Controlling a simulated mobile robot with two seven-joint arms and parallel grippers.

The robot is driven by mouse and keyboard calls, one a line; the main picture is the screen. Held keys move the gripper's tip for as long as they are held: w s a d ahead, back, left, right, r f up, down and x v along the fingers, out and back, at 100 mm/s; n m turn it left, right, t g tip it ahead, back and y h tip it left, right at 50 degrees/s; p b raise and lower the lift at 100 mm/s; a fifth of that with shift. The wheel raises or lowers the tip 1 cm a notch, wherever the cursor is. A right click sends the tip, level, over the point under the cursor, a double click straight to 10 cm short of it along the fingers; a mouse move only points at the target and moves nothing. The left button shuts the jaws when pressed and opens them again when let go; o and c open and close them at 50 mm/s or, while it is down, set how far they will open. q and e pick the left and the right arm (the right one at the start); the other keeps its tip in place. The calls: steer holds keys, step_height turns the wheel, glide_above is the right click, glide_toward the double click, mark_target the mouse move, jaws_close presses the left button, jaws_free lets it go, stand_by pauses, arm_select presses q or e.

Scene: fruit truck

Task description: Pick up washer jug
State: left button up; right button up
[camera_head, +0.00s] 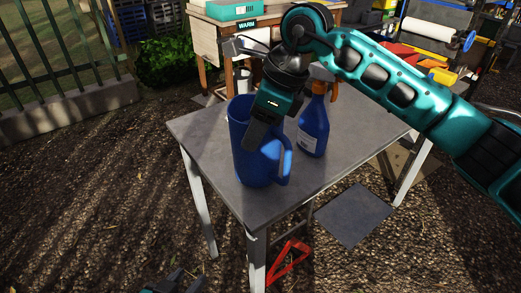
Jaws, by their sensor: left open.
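The blue washer jug (252,169) stands upright on the grey table (340,151), near its front left edge, with its handle on the right side. My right gripper (257,136) comes down from above, in front of the jug's upper part by the rim. A dark finger overlaps the jug's wall above the handle. I cannot tell whether the fingers are closed on it, as the far finger is hidden. My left gripper (178,281) is open and empty, low at the bottom edge of the picture, away from the table.
A blue spray bottle (314,126) stands just right of the jug, below my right arm. A wooden stand with a green box (232,10) is behind the table. A red frame (288,262) lies under the table. Gravel ground is open on the left.

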steer(key=shift+a+f, duration=0.2)
steer(key=shift+f, duration=0.3)
steer(key=shift+c, duration=0.4)
jaws_close()
stand_by(0.5)
steer(key=shift+w+r, duration=0.1)
steer(key=shift+r, duration=0.1)
